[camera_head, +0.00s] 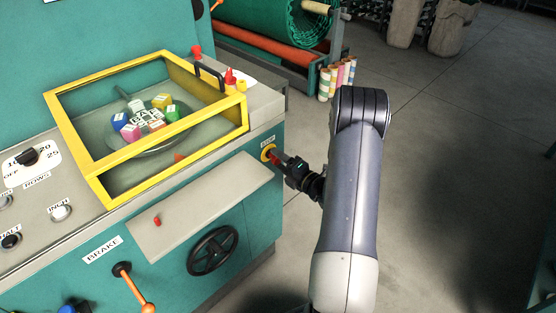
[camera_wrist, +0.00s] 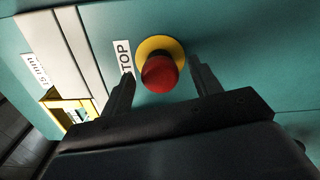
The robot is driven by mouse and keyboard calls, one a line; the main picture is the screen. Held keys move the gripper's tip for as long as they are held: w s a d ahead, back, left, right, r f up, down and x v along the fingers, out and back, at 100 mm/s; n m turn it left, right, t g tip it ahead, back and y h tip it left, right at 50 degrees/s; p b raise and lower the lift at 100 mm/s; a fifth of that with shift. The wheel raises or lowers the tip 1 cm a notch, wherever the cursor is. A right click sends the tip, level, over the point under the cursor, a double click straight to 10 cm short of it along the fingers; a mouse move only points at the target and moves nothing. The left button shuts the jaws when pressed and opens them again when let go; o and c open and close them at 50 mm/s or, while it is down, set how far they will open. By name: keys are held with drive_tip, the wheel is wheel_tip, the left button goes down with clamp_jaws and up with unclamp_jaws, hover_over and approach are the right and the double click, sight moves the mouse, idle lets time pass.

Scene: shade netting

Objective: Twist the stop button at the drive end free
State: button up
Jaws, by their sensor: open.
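The stop button is a red mushroom knob on a yellow ring, set in the teal side panel of the machine. In the wrist view the red stop button (camera_wrist: 160,74) shows between the two fingers, with a white STOP label beside it. My gripper (camera_wrist: 162,80) is open, one finger on each side of the knob, and I see no finger touching it. In the head view my gripper (camera_head: 279,161) is at the stop button's yellow ring (camera_head: 267,152) on the machine's right end, and its fingers partly hide the red knob.
A yellow-framed guard box (camera_head: 101,177) with coloured blocks inside sits on the machine top. A black handwheel (camera_head: 212,250) and an orange-tipped brake lever (camera_head: 134,290) stick out of the front. A roll of green netting (camera_head: 270,20) stands behind. Open floor lies to the right.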

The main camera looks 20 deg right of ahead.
sight(279, 160)
drive_tip(key=shift+v, duration=1.9)
drive_tip(key=o, duration=0.6)
drive_tip(key=shift+c, duration=0.2)
drive_tip(key=v, duration=1)
drive_tip(key=shift+s+b, duration=0.35)
drive_tip(key=shift+b, duration=0.05)
drive_tip(key=shift+d, duration=0.15)
drive_tip(key=x, duration=1.2)
drive_tip(key=shift+w+p, duration=0.1)
drive_tip(key=shift+p, duration=0.3)
